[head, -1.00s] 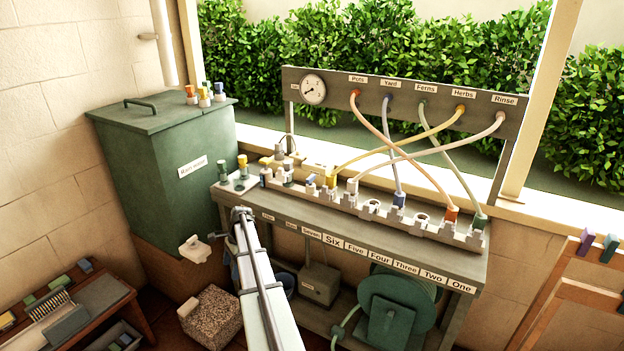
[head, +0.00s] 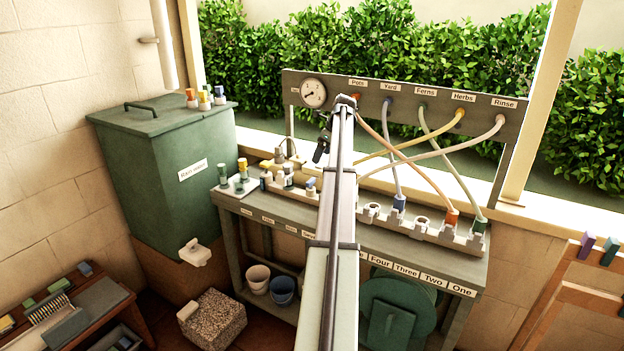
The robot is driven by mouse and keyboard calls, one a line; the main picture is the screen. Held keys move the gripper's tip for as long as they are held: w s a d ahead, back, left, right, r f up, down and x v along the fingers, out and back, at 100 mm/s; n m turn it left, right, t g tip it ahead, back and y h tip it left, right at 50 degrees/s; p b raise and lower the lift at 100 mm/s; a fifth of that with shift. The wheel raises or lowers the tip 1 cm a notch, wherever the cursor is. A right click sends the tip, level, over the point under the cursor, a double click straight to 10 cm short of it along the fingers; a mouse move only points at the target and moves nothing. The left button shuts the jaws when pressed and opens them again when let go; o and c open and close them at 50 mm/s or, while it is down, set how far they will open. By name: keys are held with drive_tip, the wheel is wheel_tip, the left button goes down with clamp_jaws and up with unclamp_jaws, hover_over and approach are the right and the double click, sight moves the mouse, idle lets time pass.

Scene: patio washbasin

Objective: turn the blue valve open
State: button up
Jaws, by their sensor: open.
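A pale manifold rail (head: 430,233) runs along the grey bench, with hoses plugged into some of its sockets. A blue fitting (head: 399,202) on the rail holds the lower end of the Yard hose. A small blue-topped piece (head: 310,184) stands farther left on the rail, just left of my arm. I cannot tell which blue part is the valve. My arm hides the middle of the rail.
The labelled hose board (head: 440,105) with a gauge (head: 313,91) stands behind the rail; crossing hoses hang right of my arm. Several capped bottles (head: 243,170) crowd the bench's left end. A green tank (head: 165,175) stands left.

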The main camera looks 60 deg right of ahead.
sight(311, 180)
drive_tip(key=x, duration=1.3)
drive_tip(key=shift+d+f, duration=0.1)
drive_tip(key=shift+d, duration=0.05)
drive_tip(key=c, duration=1.1)
drive_tip(key=shift+o, duration=0.2)
